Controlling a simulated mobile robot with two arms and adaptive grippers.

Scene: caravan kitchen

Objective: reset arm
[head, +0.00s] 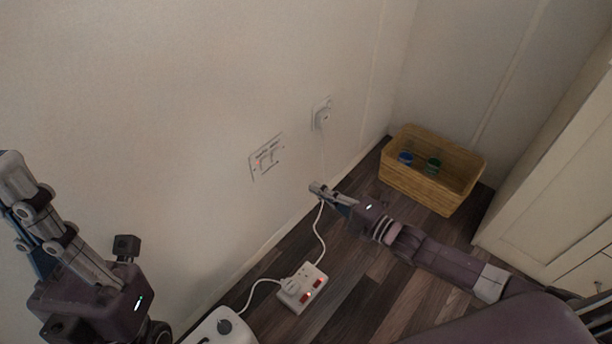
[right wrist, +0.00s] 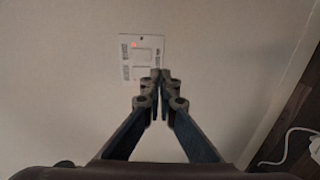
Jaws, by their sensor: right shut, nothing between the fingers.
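My right gripper (head: 322,190) points at the wall in the head view, below and right of a wall switch plate (head: 267,158). In the right wrist view its fingertips (right wrist: 160,80) are together and hold nothing. The switch plate, with a small red light, shows just behind the fingertips in that view (right wrist: 142,57); I cannot tell the exact gap. My left gripper (head: 18,190) is at the left edge of the head view, pointing up and away from the floor. I see it side on, so its opening is unclear.
A plugged wall socket (head: 322,116) is right of the switch. A white power strip (head: 302,287) with red switches and a cable lies on the dark wood floor. A wicker basket (head: 418,190) with a blue and a green item stands in the corner. A cream cabinet (head: 555,190) is at right.

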